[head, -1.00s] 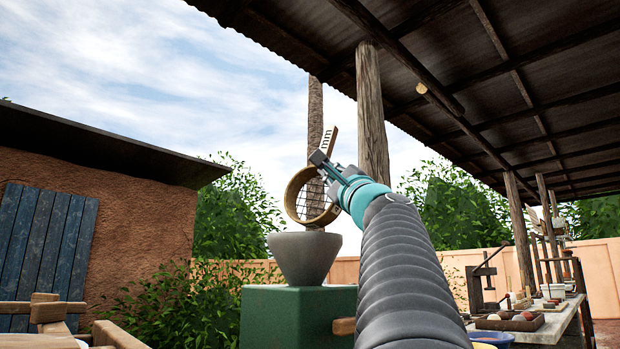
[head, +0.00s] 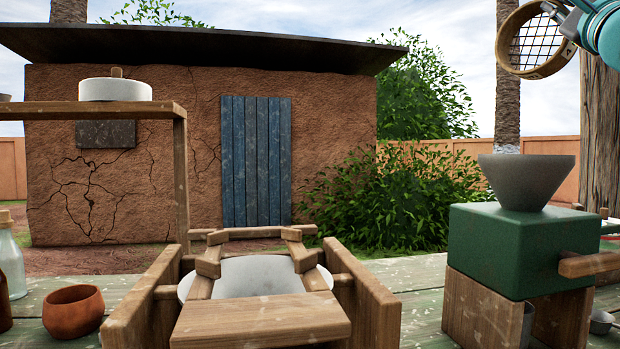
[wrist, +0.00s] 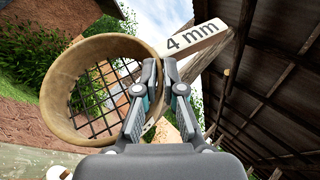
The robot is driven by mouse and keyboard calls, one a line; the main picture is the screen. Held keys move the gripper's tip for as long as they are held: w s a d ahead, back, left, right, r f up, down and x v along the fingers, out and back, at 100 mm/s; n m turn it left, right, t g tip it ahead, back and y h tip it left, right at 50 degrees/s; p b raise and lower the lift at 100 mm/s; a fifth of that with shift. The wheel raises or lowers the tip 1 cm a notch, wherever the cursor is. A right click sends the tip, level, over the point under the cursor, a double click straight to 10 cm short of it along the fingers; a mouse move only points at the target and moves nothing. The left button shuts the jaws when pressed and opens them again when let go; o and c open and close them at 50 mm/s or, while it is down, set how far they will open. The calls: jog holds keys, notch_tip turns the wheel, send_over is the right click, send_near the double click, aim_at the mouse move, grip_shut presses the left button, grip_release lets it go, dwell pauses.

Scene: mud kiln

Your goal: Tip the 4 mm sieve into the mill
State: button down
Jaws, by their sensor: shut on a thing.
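My gripper (head: 562,18) is shut on the rim of the 4 mm sieve (head: 503,48), a round wooden ring with a dark wire mesh. The sieve is steeply tilted, on edge, in the air above the mill's grey hopper (head: 526,180), clear of it. The mill (head: 510,240) is a green block on wooden supports. In the wrist view, my fingers (wrist: 162,72) grip the sieve's ring (wrist: 56,100) beside its "4 mm" tag (wrist: 196,40). The mesh is see-through and no load shows on it. The inside of the hopper is hidden.
A wooden frame (head: 375,305) with a pale round pan (head: 262,278) stands left of the mill. A clay pot (head: 73,311) and glass bottle (head: 10,262) are at far left. A shelf (head: 90,108) carries a white lidded dish (head: 115,90). A post (head: 600,140) stands behind the mill.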

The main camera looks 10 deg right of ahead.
jog(key=shift+r+p, duration=1.4)
jog(key=shift+r, duration=1)
